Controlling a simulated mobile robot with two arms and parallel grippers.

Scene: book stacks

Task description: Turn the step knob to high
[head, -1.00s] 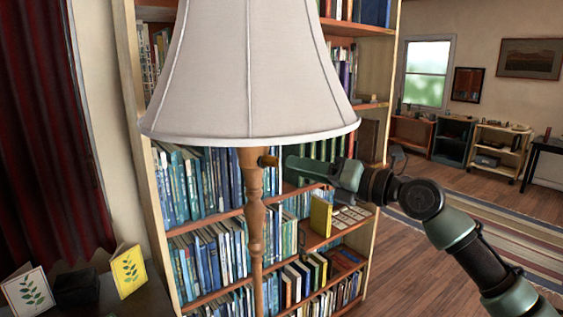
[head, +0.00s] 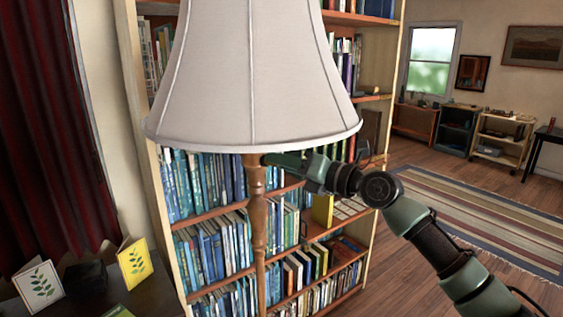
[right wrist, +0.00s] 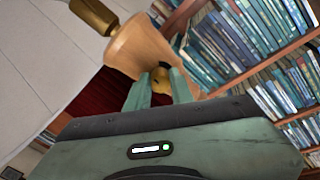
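The floor lamp has a pale fabric shade (head: 250,80) on a turned wooden post (head: 257,225). In the head view my right gripper (head: 278,160) reaches in from the right to the post and hides the knob. The knob's setting cannot be read. My left gripper is not in view.
A tall bookcase (head: 160,190) full of books stands close behind the lamp. A dark table (head: 150,295) with greeting cards (head: 134,262) is at the lower left. A red curtain (head: 45,130) hangs at the left. Open floor and a striped rug (head: 480,220) lie to the right.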

